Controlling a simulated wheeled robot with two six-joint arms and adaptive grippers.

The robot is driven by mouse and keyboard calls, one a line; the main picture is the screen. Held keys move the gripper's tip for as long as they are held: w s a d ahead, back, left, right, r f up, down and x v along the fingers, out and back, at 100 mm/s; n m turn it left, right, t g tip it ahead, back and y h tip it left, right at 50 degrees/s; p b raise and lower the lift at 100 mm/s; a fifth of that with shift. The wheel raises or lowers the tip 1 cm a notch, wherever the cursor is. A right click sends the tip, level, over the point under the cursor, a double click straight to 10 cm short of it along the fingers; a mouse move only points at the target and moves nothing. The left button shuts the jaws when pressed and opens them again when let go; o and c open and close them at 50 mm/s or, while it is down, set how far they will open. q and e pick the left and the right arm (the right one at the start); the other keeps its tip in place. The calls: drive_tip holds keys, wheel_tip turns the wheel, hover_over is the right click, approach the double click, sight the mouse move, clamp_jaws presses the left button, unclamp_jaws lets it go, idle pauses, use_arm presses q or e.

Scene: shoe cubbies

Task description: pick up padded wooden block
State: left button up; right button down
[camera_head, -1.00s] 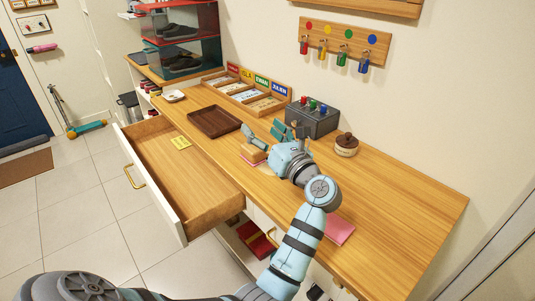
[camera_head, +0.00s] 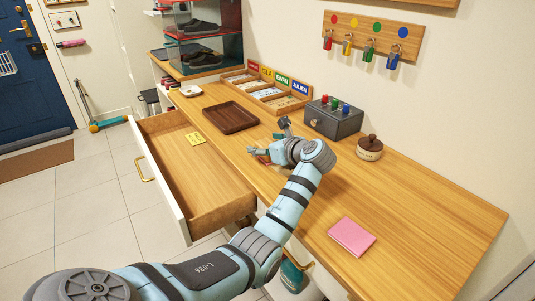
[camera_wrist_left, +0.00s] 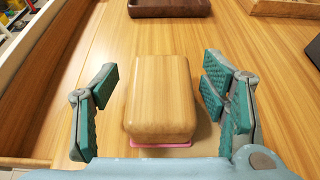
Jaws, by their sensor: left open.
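The padded wooden block (camera_wrist_left: 160,92) is a light wood block with rounded edges and a thin pink pad under it. In the left wrist view it sits on the wooden desk top between the open fingers of my left gripper (camera_wrist_left: 160,88), with a gap on each side. In the head view my left gripper (camera_head: 265,144) is low over the desk near its front edge, and it hides most of the block. My right gripper is not in view.
An open, nearly empty drawer (camera_head: 165,160) juts out left of the gripper. A brown tray (camera_head: 231,117), a grey lock box (camera_head: 333,118) and a lidded pot (camera_head: 370,147) stand behind. A pink pad (camera_head: 351,237) lies right on otherwise clear desk (camera_head: 430,210).

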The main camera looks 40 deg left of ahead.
use_arm(q)
drive_tip(key=c, duration=1.3)
drive_tip(key=shift+o, duration=0.2)
drive_tip(key=shift+r, duration=0.15)
